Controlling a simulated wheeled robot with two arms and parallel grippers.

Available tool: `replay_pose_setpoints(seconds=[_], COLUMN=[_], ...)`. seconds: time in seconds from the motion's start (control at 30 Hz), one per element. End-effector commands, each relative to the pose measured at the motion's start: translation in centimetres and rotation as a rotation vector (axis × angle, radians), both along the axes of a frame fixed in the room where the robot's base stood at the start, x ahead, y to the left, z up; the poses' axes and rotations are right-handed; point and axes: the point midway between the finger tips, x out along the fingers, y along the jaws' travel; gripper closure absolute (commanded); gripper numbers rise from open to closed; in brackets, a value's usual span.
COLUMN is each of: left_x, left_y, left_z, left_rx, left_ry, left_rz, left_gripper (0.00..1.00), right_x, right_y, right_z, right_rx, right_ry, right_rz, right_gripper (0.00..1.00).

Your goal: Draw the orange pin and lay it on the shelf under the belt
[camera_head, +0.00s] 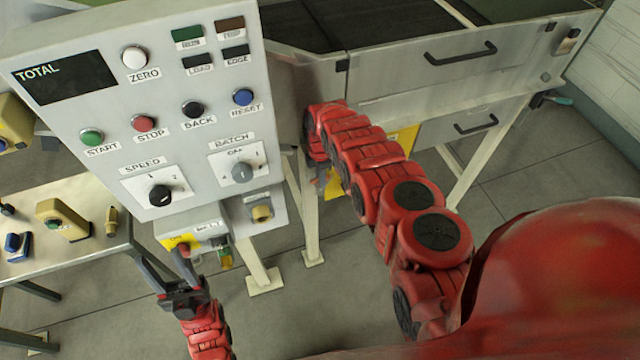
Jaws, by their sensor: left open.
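I cannot make out the orange pin for certain in the head view. My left gripper (166,262) is open, with its fingers pointing up just below a small grey box (203,226) under the control panel. One fingertip overlaps the box's yellow label (180,241) in the picture; I cannot tell whether they touch. A small yellow and green piece (225,258) hangs below the box, right of this gripper. My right gripper (318,160) is beside the panel's right edge, under the belt machine (400,62). Its jaws are too hidden to read. No shelf under the belt is clearly visible.
The control panel (120,112) with buttons and knobs fills the upper left. A side table (60,190) with several small devices stands at the left. Two black drawer handles (460,54) are on the machine's front. Pale legs (262,270) stand on the grey floor, which is otherwise open.

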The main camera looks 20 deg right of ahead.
Motion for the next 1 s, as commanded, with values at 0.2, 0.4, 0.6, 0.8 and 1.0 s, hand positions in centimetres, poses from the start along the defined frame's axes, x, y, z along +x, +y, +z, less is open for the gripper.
replay_pose_setpoints(seconds=[0.2,0.4,0.6,0.8,1.0], left_x=[0.0,0.0,0.0,0.0,0.0], left_y=[0.0,0.0,0.0,0.0,0.0], left_z=[0.0,0.2,0.9,1.7,2.4], left_rx=[0.0,0.0,0.0,0.0,0.0], left_ry=[0.0,0.0,0.0,0.0,0.0], left_rz=[0.0,0.0,0.0,0.0,0.0], left_gripper=[0.5,0.5,0.5,0.5,0.5], right_x=[0.0,0.0,0.0,0.0,0.1], right_y=[0.0,0.0,0.0,0.0,0.0], right_z=[0.0,0.2,1.0,1.9,2.9], right_rx=[0.0,0.0,0.0,0.0,0.0], right_ry=[0.0,0.001,0.001,0.0,-0.002], right_rz=[0.0,0.0,0.0,0.0,-0.001], right_gripper=[1.0,1.0,1.0,1.0,1.0])
